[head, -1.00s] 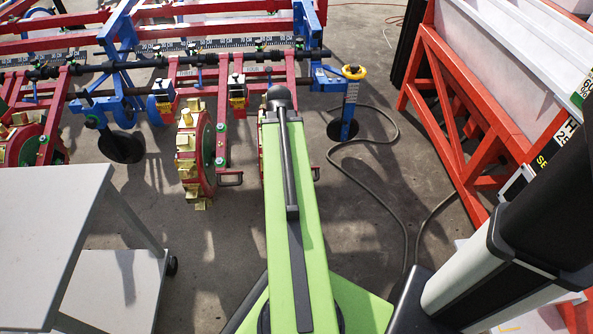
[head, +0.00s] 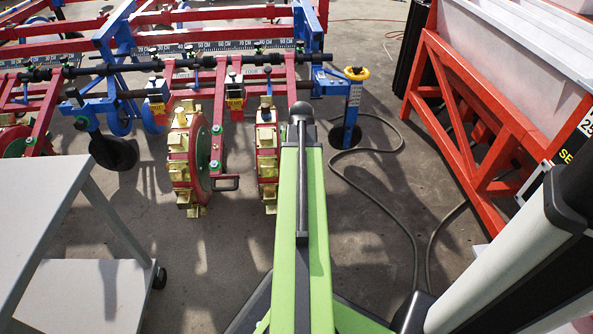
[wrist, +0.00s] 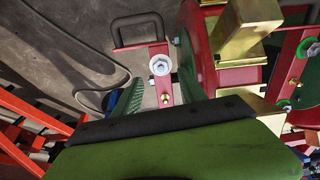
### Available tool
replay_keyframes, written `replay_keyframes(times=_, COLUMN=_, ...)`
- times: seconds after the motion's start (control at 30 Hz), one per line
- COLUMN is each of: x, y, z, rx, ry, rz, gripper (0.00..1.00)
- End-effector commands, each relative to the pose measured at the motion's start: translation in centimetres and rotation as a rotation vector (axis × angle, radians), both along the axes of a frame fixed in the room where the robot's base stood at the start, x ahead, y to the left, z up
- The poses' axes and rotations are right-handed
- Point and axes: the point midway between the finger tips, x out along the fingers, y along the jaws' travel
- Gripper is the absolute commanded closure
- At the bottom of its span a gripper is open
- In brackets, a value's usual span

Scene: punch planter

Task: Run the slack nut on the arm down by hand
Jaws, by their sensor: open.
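A pale hex nut with a washer (wrist: 160,65) sits on a red arm (wrist: 157,48) of the planter in the wrist view. A brass-coloured bolt end (wrist: 166,98) shows below it on the same arm. My gripper (wrist: 154,72) is open, its green ribbed fingers apart on either side of the arm. The nut appears between the fingers in the picture; I cannot tell its depth from the tips. Nothing is held. In the head view my own green arm hides the gripper, and I cannot make out this nut.
Red punch wheels with brass-coloured cups (head: 182,168) hang beside the arm; one cup block (wrist: 245,25) is close in the wrist view. A black handle (wrist: 138,28) projects nearby. A grey trolley (head: 45,215) stands left, a red frame (head: 470,130) right. A cable crosses the floor.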

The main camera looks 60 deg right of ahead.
Motion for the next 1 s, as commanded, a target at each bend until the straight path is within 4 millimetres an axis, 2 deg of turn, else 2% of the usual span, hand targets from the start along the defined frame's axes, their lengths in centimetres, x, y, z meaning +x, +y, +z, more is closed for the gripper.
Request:
replay_keyframes(times=0.03, x=0.4, y=-0.5, z=-2.3, rx=0.000, ry=0.000, rz=0.000, gripper=0.51)
replay_keyframes(times=0.23, x=1.3, y=-1.8, z=-5.9, rx=0.000, ry=0.000, rz=0.000, gripper=0.51)
replay_keyframes(times=0.37, x=1.6, y=-2.2, z=-6.8, rx=0.000, ry=0.000, rz=0.000, gripper=0.51)
replay_keyframes(times=0.63, x=1.6, y=-2.2, z=-6.5, rx=0.000, ry=0.000, rz=-0.001, gripper=0.52)
replay_keyframes(times=1.0, x=1.5, y=-2.3, z=-6.5, rx=0.000, ry=0.000, rz=-0.001, gripper=1.00)
